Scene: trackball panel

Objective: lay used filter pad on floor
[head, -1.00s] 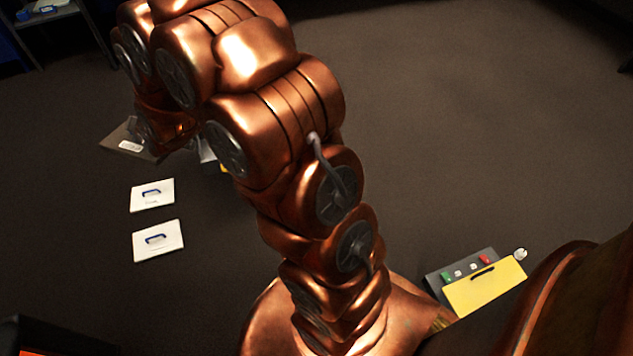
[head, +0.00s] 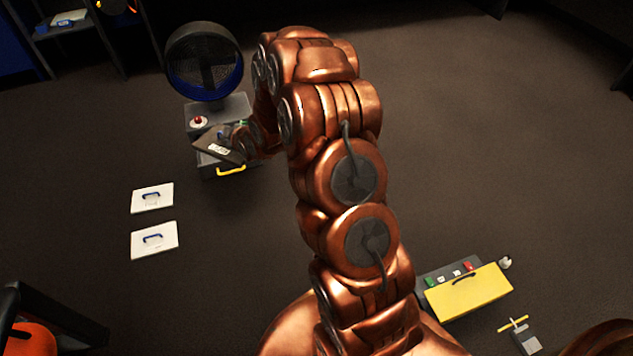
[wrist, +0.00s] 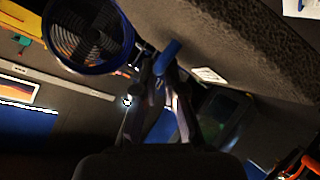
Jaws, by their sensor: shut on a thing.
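The used filter pad appears to be the dark grey-brown pad with a white label (head: 212,150) in the head view, tilted in front of the fan unit. In the wrist view the pad (wrist: 235,50) fills the upper right, with its blue handle (wrist: 168,56) between the fingers. My gripper (wrist: 160,82) is shut on that handle. In the head view my gripper (head: 232,133) is small and partly hidden by my arm. The pad looks held up off the floor (head: 80,200), but its height is hard to tell.
A fan (head: 204,62) stands on a grey unit (head: 222,108) with a red button and yellow handle. Two white pads with blue handles (head: 152,198) (head: 154,240) lie on the floor to the left. A yellow-fronted panel (head: 470,293) is at lower right.

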